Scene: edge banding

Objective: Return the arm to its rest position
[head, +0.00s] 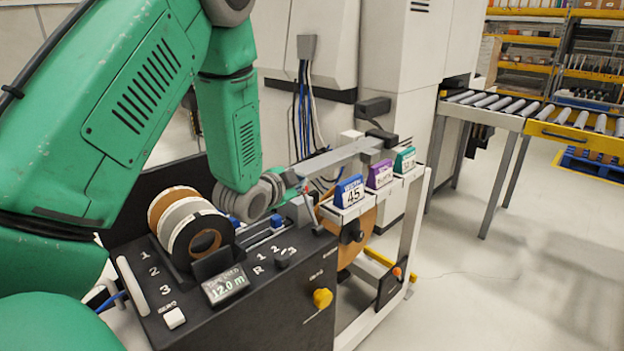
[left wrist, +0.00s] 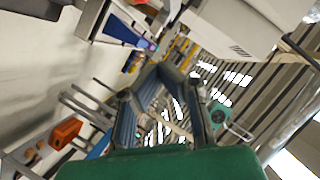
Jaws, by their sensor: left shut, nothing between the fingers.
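My left arm (head: 150,80) is green and fills the left of the head view. It bends down at the top and its grey wrist hangs over the far side of a black console. My left gripper is mostly hidden behind the wrist and the console parts there. In the left wrist view, the dark fingers of my left gripper (left wrist: 165,72) come together at the tips, shut with nothing held. My right gripper is in neither view.
The black console (head: 250,310) carries banding rolls (head: 203,235), a display (head: 226,286) and a yellow knob (head: 322,298). A white rack with labelled cards (head: 350,190) stands beside it. A roller conveyor (head: 545,115) is at the back right. The right floor (head: 520,260) is clear.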

